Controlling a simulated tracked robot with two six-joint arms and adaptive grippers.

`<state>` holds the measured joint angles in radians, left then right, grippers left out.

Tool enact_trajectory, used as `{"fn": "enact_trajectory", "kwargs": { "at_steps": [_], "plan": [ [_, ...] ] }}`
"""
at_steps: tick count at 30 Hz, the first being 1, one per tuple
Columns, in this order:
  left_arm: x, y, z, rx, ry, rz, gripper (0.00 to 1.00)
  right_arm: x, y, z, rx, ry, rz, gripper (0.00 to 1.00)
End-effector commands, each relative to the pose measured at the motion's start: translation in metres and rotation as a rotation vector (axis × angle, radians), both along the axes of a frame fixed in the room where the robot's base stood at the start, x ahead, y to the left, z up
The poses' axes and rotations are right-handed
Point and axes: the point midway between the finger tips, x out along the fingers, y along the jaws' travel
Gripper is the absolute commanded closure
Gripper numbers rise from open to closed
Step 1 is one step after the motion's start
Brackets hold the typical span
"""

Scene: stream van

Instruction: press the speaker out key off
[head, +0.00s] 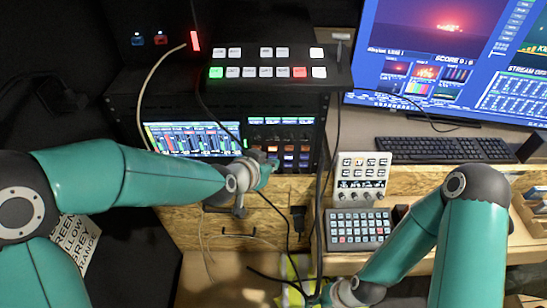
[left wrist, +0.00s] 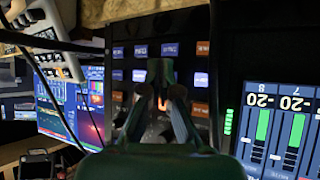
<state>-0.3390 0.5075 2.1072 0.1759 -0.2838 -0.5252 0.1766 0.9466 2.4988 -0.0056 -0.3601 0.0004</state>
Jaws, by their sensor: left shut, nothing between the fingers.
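The key panel (head: 284,133) is set in the rack, with rows of small keys lit orange, blue and white under a strip of small displays. It also fills the middle of the left wrist view (left wrist: 119,100), turned over. I cannot read which key is the speaker out key. My left gripper (head: 268,166) is at the panel's lower left, shut and empty. In the left wrist view its fingertips (left wrist: 160,68) are together in front of the keys, and an orange-lit key shows between the fingers. I cannot tell whether they touch. My right gripper is mostly hidden at the bottom edge.
A meter screen (head: 193,139) is left of the panel. Above is a switcher (head: 265,55) with lit buttons. Cables hang in front of the rack. A white knob box (head: 362,178), a button pad (head: 358,229), a keyboard (head: 440,150) and a large monitor (head: 440,60) are to the right.

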Motion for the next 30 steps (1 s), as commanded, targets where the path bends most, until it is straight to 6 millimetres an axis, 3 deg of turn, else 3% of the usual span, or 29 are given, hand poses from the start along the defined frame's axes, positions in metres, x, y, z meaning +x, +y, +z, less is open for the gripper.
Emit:
{"fn": "enact_trajectory", "kwargs": {
  "at_steps": [19, 30],
  "plan": [
    [-0.015, 0.0, 0.0, 0.0, 0.0, -0.001, 1.0, 0.0, 0.0, -0.001, 0.0, 0.0, 0.0, 0.6],
    [-0.048, 0.0, 0.001, 0.0, -0.001, -0.002, 1.0, 0.0, 0.0, -0.001, 0.0, 0.0, 0.0, 0.6]
  ]
}}
